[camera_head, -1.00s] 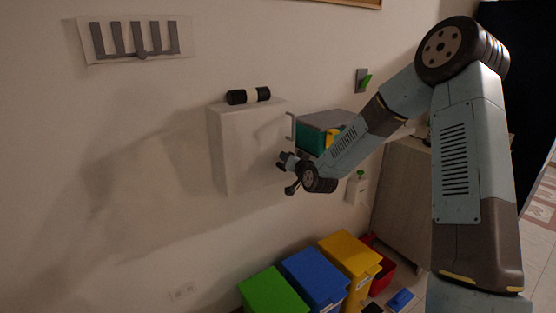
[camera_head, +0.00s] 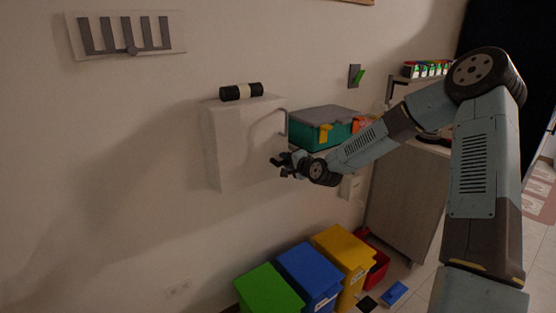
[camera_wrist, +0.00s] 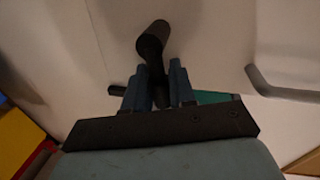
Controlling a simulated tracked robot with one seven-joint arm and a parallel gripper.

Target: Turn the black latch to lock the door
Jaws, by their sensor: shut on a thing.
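The white wall cabinet (camera_head: 215,145) hangs in the middle of the head view, with a curved grey handle (camera_head: 285,122) near its right edge. My gripper (camera_head: 277,162) is at the lower right of the cabinet, and its fingers look dark and small there. In the wrist view the black latch (camera_wrist: 153,42) has a rounded end, and its stem runs down between the two fingers of my gripper (camera_wrist: 160,83). The fingers are shut on the latch. The lower stem is partly hidden by the fingers. The grey handle also shows at the right of the wrist view (camera_wrist: 285,92).
A black-and-white cylinder (camera_head: 241,92) lies on top of the cabinet. A teal case with a grey lid (camera_head: 322,115) is behind my arm. Green (camera_head: 268,288), blue (camera_head: 310,272) and yellow (camera_head: 345,250) bins stand below.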

